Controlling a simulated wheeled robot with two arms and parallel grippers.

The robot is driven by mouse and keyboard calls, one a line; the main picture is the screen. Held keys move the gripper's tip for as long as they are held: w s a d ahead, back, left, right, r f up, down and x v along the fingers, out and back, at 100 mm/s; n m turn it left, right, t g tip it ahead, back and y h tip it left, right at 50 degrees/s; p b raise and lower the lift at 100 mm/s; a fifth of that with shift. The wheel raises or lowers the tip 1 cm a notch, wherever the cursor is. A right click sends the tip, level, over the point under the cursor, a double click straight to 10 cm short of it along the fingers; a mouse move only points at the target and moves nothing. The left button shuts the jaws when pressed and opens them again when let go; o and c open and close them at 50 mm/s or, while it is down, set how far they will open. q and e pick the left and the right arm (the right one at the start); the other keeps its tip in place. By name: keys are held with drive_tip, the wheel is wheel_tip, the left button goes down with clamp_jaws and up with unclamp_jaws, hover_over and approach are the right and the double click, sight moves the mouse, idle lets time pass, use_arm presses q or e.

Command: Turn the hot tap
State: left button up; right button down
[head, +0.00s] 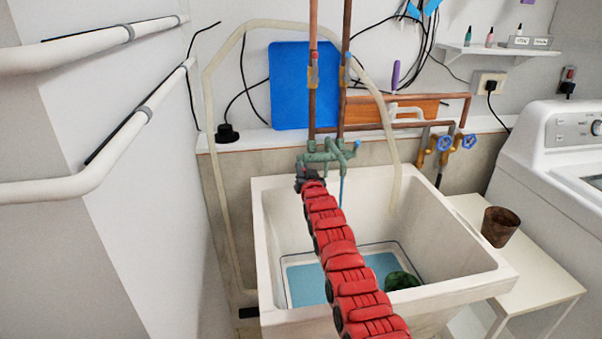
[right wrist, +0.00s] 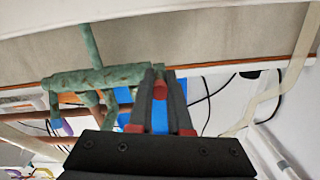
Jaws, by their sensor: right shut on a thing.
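The green, weathered tap (head: 328,155) is at the back rim of the white sink, below two copper pipes. My red right arm reaches up across the sink to it. My right gripper (head: 306,180) is at the tap's left end and shut on the hot tap's handle there, which it mostly hides in the head view. In the right wrist view, my dark fingers (right wrist: 158,72) close at one end of the green tap body (right wrist: 85,80); a small red part (right wrist: 160,87) shows between them. My left gripper is not in view.
The white sink (head: 262,235) holds a blue-bottomed tray and a dark green item (head: 402,281). A pale hose (head: 209,110) loops around the tap. Blue-handled valves (head: 445,143), a brown pot (head: 500,226) and a washing machine (head: 560,150) are at the right. White wall pipes (head: 110,130) run along the left.

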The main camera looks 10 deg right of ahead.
drive_tip(key=shift+r, duration=0.1)
idle(0.3)
drive_tip(key=c, duration=0.9)
unclamp_jaws()
drive_tip(key=shift+o, duration=0.2)
